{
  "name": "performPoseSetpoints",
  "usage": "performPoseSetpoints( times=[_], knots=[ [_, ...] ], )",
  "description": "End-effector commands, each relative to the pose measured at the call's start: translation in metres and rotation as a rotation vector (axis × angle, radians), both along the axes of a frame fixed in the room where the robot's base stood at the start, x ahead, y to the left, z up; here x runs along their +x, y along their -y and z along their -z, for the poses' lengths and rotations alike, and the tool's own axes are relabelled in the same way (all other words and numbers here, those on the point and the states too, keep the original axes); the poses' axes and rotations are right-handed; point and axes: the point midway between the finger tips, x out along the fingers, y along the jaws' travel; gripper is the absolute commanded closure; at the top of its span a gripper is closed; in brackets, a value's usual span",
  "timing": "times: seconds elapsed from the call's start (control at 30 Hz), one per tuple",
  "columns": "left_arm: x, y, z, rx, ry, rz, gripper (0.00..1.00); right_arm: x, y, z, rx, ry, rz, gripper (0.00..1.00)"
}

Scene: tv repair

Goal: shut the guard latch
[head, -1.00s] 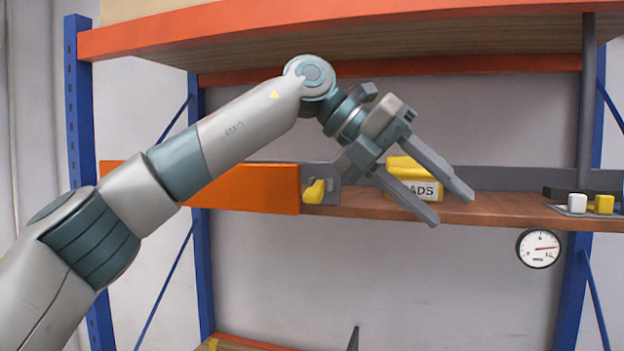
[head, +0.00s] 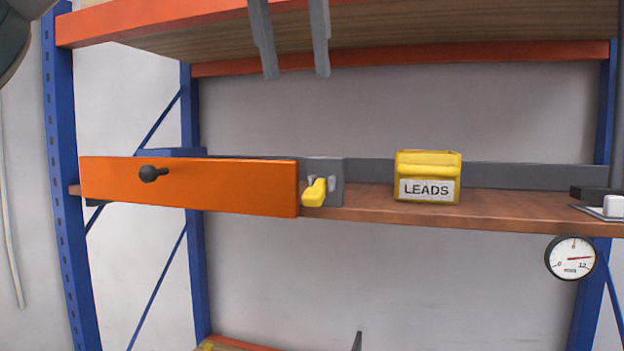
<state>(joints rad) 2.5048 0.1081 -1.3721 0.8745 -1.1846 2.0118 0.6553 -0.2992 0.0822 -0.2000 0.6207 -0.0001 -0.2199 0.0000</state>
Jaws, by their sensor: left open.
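The guard is an orange panel (head: 220,188) with a black knob (head: 152,174), across the left part of the shelf. At its right end is a grey bracket plate (head: 334,172) carrying the guard latch, a short yellow lever (head: 315,193). The lever slants, its thick end low and to the left, close to the panel's right edge; I cannot tell whether it engages the panel. My left gripper (head: 296,76) shows only as two parted fingers hanging from the top edge, well above the latch, empty and touching nothing visible. My right gripper is out of view.
A yellow box labelled LEADS (head: 428,178) stands on the wooden shelf (head: 500,208) right of the latch. A round gauge (head: 571,258) hangs below at the right. The orange upper shelf beam (head: 450,60) crosses above. The shelf between latch and box is clear.

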Motion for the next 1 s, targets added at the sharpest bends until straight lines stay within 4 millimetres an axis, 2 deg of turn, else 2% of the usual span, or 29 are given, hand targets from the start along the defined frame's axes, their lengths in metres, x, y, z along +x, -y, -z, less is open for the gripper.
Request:
performPoseSetpoints(
  times=[0.37,0.73,1.0],
  knots=[
    [0.004,0.002,0.010,-0.001,-0.003,0.004,0.58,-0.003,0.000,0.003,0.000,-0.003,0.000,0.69],
    [0.021,0.008,0.055,0.000,-0.004,0.006,0.58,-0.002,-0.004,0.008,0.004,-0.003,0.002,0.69],
    [0.036,0.012,0.090,0.000,-0.004,0.005,0.58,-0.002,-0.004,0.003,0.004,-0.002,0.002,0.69]
  ],
)
